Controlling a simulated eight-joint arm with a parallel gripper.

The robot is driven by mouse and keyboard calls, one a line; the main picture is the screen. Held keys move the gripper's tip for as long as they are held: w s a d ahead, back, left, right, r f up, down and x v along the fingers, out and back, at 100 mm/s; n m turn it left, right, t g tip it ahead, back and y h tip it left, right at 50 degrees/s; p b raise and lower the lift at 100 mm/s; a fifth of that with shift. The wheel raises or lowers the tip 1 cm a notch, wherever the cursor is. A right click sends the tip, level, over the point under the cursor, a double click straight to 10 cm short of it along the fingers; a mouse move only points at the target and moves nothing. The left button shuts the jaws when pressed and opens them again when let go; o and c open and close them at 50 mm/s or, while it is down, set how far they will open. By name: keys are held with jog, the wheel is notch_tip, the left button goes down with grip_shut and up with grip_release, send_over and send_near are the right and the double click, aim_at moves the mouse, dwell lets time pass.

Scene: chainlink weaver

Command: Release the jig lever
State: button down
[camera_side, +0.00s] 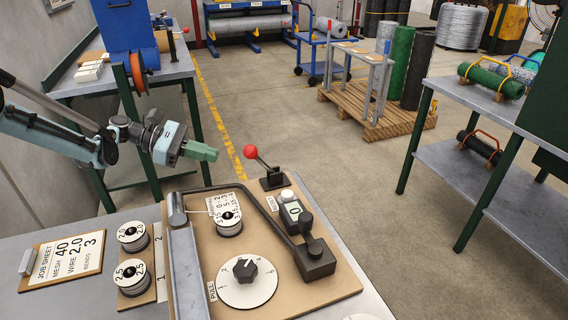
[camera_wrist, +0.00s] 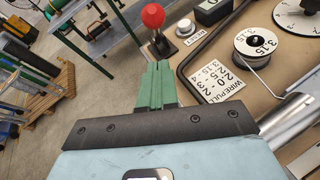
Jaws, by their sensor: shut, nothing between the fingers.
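A lever with a red ball knob (camera_side: 250,152) stands on a small black base at the back edge of the brown jig board (camera_side: 205,270). Its dark stem leans up and to the left in the side view. My gripper (camera_side: 203,152) is left of the knob, about level with it in the picture, with a gap between. Its green fingers are shut and empty. In the wrist view, the red knob (camera_wrist: 152,15) shows just beyond the tips of the closed green fingers (camera_wrist: 157,85), apart from them. The lever's base is in full view there.
On the board are a bent dark bar (camera_side: 262,207), a wire spool (camera_side: 228,222), a white numbered dial (camera_side: 247,281) and a small counter (camera_side: 292,212). Two spools (camera_side: 133,236) and a job sheet (camera_side: 70,257) lie left. Air around the knob looks clear.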

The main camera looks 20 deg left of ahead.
jog(key=d, duration=0.1)
jog(key=w+d, duration=0.1)
jog(key=d, duration=0.1)
jog(key=d+r, duration=0.1)
jog(key=d, duration=0.1)
jog(key=shift+w, duration=0.4)
jog(key=shift+d+r, duration=0.1)
jog(key=shift+d, duration=0.05)
jog(key=shift+w+d+r+y, duration=0.1)
jog(key=shift+w+r+y, duration=0.1)
jog(key=shift+r+y, duration=0.1)
